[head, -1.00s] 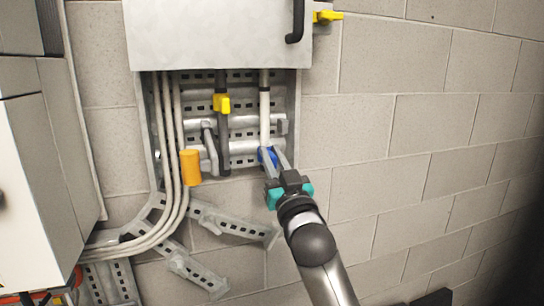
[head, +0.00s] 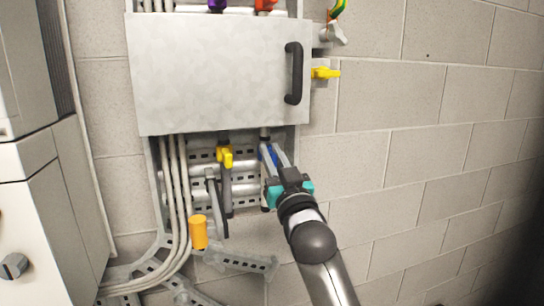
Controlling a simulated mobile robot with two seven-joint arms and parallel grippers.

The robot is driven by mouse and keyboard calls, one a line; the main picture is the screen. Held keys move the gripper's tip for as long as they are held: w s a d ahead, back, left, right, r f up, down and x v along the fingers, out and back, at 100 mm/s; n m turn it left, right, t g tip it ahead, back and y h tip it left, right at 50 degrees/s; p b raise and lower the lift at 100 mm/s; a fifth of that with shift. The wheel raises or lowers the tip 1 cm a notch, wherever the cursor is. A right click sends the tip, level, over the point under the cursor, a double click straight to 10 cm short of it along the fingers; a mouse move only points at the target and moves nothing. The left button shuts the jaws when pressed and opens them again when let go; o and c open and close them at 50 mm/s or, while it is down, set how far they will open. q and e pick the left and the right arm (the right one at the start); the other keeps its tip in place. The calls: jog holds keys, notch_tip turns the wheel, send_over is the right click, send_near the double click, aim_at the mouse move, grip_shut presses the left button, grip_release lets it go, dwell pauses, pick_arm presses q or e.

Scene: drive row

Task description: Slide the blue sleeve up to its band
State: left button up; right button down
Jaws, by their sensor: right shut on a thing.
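The blue sleeve (head: 265,152) sits around a pale upright rod (head: 265,138) under the grey box, partly hidden by my fingers. My right gripper (head: 272,152) reaches up from below and is shut on the sleeve. A dark band (head: 265,132) shows on the rod just above the sleeve, close below the box edge. I cannot tell whether sleeve and band touch. My left gripper is not in view.
The grey box (head: 215,75) with a black handle (head: 293,73) overhangs the rod. Left of the rod are a yellow clamp (head: 225,157), a grey lever (head: 214,195), an orange cylinder (head: 198,232) and pale conduits (head: 175,190). The block wall at right is clear.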

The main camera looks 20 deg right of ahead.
jog(key=shift+r+p, duration=0.4)
jog(key=shift+r, duration=0.45)
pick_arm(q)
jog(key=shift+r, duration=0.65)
pick_arm(e)
jog(key=shift+s+r, duration=0.1)
jog(key=c, duration=1.2)
grip_release()
jog(key=o, duration=0.4)
jog(key=shift+f, duration=0.2)
jog(key=shift+s+f, duration=0.3)
jog(key=shift+s, duration=0.05)
pick_arm(q)
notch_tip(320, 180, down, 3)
jog(key=b, duration=0.3)
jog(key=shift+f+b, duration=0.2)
jog(key=shift+b, duration=0.1)
pick_arm(e)
jog(key=v, duration=1.4)
